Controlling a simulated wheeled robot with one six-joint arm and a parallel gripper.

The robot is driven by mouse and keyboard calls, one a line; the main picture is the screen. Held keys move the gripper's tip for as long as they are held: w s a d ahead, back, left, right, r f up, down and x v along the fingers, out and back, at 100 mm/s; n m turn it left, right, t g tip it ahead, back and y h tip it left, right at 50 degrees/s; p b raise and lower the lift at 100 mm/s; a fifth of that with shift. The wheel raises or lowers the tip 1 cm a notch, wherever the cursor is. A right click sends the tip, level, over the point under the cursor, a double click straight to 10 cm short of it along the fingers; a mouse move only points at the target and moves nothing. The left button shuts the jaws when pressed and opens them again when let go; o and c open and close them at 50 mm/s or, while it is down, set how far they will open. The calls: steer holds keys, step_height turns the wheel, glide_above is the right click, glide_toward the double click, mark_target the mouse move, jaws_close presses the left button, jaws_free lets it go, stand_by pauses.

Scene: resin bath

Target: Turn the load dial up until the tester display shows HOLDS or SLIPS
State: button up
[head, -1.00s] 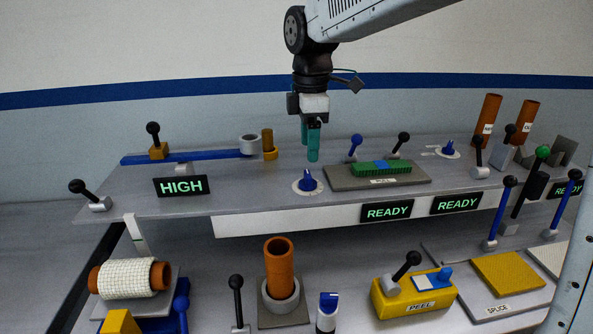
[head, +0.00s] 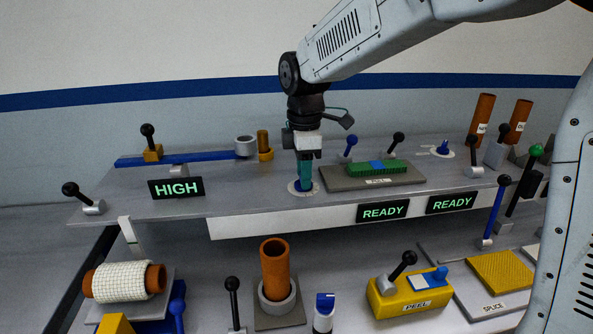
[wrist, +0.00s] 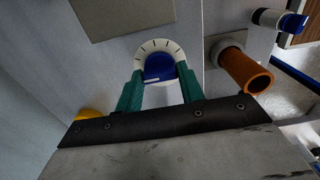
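The load dial is likely the blue knob on a round white ticked plate (head: 293,189) at the shelf's front; the fingers mostly hide the knob in the head view. In the wrist view the blue knob (wrist: 159,68) shows between the two green fingertips. My gripper (head: 305,186) points down over the dial; the wrist view shows its fingers (wrist: 160,78) apart, one on each side of the knob. I cannot tell whether they touch it. Two displays on the shelf front, left (head: 382,210) and right (head: 451,203), both read READY.
A grey pad with a green and blue strip (head: 372,170) lies right of the dial. A second blue dial (head: 443,148) sits farther back. A HIGH display (head: 176,188) stands at left. An orange tube (head: 275,262) stands on the lower bench. Several levers stand around.

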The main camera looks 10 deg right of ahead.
steer(key=shift+a, duration=0.5)
steer(key=shift+o, duration=0.2)
steer(key=shift+d, duration=0.3)
steer(key=shift+d+m, duration=0.25)
steer(key=shift+m, duration=0.15)
steer(key=shift+c, duration=0.2)
steer(key=m, duration=0.4)
steer(key=shift+m, duration=0.4)
steer(key=m, duration=0.5)
steer(key=shift+m, duration=0.3)
steer(key=m, duration=1.8)
steer(key=shift+m, duration=2.1)
